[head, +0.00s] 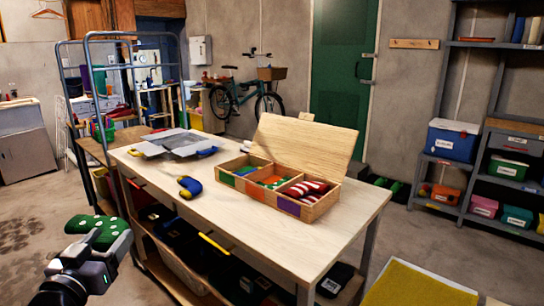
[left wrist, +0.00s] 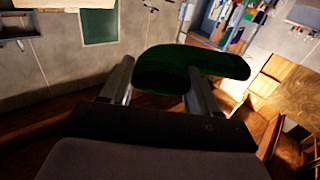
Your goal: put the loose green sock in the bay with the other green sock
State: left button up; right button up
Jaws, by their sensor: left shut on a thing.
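The loose green sock (head: 105,231), dotted with white, is in my left gripper (head: 92,246) at the lower left of the head view, off the table's left end. In the left wrist view the sock (left wrist: 190,66) is dark green and lies between the two fingers (left wrist: 162,85), which are shut on it. The open wooden box (head: 312,211) on the table has three bays with green, orange and purple front labels. The middle bay shows green and orange cloth; the right bay holds red-and-white striped cloth. My right gripper is out of view.
A blue-and-yellow item (head: 190,187) lies on the table (head: 235,222) left of the box. A grey flat item (head: 178,142) lies at the far left end. The box's raised lid (head: 308,142) stands at its back. The table's front is clear.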

pick_arm(q)
jog(key=s+d+f+p, duration=0.2)
jog(key=s+d+f, duration=0.4)
jog(key=s+d, duration=0.4)
jog(key=shift+s, duration=0.75)
dwell(0.9)
